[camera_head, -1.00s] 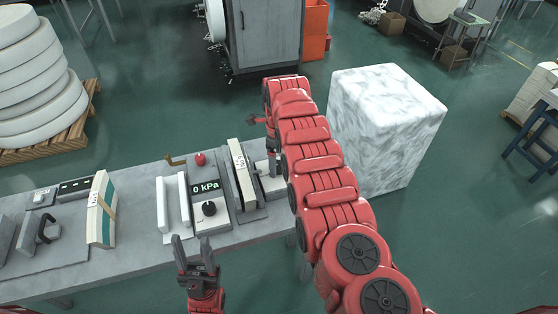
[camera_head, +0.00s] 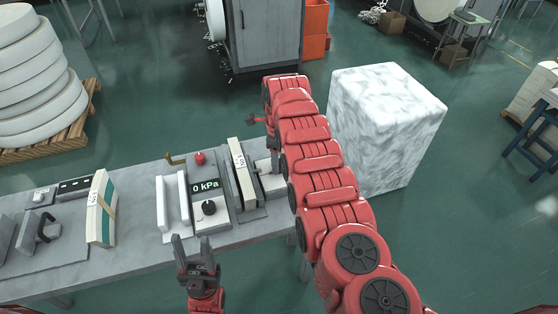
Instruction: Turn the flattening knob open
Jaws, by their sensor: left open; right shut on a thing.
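A black knob (camera_head: 208,207) sits on a grey panel below a display (camera_head: 205,187) reading 0 kPa. A red round knob (camera_head: 199,158) stands at the back of the same unit. My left gripper (camera_head: 194,245) is open and empty in front of the bench's near edge, just below the panel, touching nothing. My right gripper (camera_head: 272,160) points down at the bench's right end, beside a grey block assembly (camera_head: 264,185). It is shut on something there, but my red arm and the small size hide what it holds.
The grey bench (camera_head: 130,252) carries a white labelled block (camera_head: 240,172), two white bars (camera_head: 171,203), a cream and green block (camera_head: 101,208) and a black handle (camera_head: 46,229). A marbled white block (camera_head: 385,125) stands on the floor at right.

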